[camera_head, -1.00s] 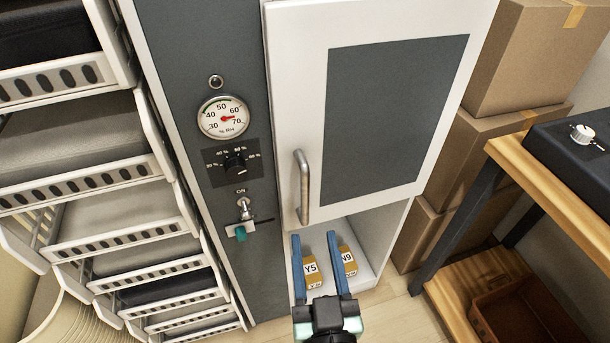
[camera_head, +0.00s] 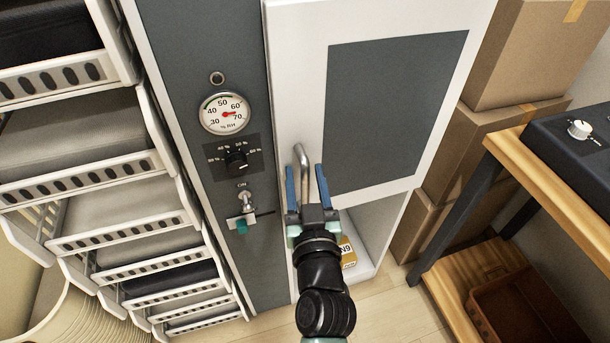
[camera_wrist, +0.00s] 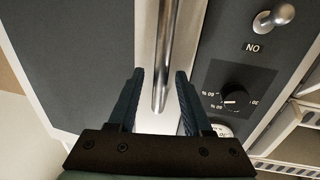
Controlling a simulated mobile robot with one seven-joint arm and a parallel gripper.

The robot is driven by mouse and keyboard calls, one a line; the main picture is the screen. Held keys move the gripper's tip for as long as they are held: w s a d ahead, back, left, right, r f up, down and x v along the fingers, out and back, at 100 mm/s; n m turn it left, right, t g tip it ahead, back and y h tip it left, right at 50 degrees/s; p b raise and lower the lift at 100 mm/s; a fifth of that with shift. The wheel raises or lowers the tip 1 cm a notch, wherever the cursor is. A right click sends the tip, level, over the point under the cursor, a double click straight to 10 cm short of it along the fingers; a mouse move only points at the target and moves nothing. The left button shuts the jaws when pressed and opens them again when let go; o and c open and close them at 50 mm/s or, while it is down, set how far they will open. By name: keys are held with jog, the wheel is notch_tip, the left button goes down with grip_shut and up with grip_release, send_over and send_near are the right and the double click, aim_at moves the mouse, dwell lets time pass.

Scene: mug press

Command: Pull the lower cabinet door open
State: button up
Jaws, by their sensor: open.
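The cabinet door (camera_head: 395,120) is white with a dark grey panel and looks closed in the head view; its grey panel also shows in the wrist view (camera_wrist: 75,60). An upright metal bar handle (camera_head: 300,160) sits near the door's left edge. My gripper (camera_head: 305,168) is open at the handle, one blue finger on each side. In the wrist view the handle (camera_wrist: 165,50) runs between the open fingers (camera_wrist: 160,73), with no clear contact on either. The handle's lower part is hidden behind my gripper in the head view.
An open compartment below the door holds a yellow box (camera_head: 347,252). A dark control panel with a gauge (camera_head: 224,113) and knob (camera_head: 236,159) stands left of the door. White racks (camera_head: 125,240) are farther left; cardboard boxes (camera_head: 510,140) and a wooden table (camera_head: 550,190) are right.

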grip_shut()
dwell(1.5)
